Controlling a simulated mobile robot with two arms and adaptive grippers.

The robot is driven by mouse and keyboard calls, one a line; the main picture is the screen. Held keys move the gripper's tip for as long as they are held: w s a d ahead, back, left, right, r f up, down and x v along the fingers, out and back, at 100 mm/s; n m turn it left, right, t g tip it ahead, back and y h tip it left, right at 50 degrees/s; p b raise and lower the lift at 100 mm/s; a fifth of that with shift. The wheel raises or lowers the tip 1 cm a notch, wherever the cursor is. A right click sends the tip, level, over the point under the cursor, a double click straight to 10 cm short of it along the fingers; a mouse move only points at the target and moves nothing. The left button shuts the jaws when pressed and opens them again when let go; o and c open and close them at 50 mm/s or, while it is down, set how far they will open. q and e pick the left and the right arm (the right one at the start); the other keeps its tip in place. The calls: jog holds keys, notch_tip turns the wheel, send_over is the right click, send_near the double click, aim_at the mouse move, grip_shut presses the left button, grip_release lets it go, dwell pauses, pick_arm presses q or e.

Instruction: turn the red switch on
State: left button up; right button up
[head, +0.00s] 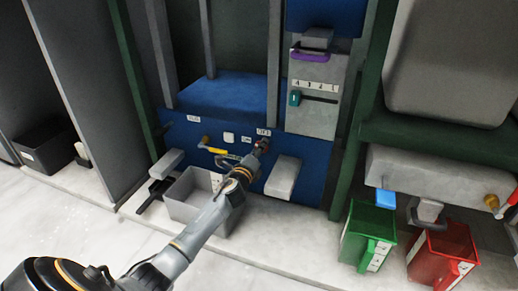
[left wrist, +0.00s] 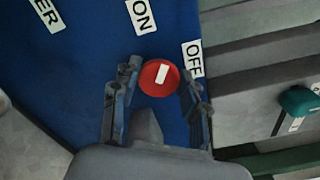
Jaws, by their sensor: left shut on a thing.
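The red switch (left wrist: 158,79) is a round red knob with a white mark, set on the blue panel (left wrist: 85,75). In the left wrist view the mark stands nearly upright, leaning slightly right. The ON label (left wrist: 140,15) is above and left of the knob; the OFF label (left wrist: 193,58) is right of it. My left gripper (head: 259,149) reaches the panel in the head view, just under the OFF label (head: 264,132). Its two fingers are on either side of the knob, shut on it. In the head view the gripper mostly hides the knob. My right gripper is not in view.
A grey bin (head: 190,200) stands below the panel, beside my left arm. A pale block (head: 284,178) sticks out right of the gripper. A yellow-handled lever (head: 213,149) is to its left. Green (head: 358,240) and red (head: 440,255) bins stand at the right.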

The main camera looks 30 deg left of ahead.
pick_arm(q)
jog(key=n+p, duration=0.1)
jog(key=n, duration=0.5)
jog(key=shift+a+f, duration=0.1)
jog(key=shift+n, duration=0.4)
jog(key=o, duration=1.1)
jog(key=v, duration=1.2)
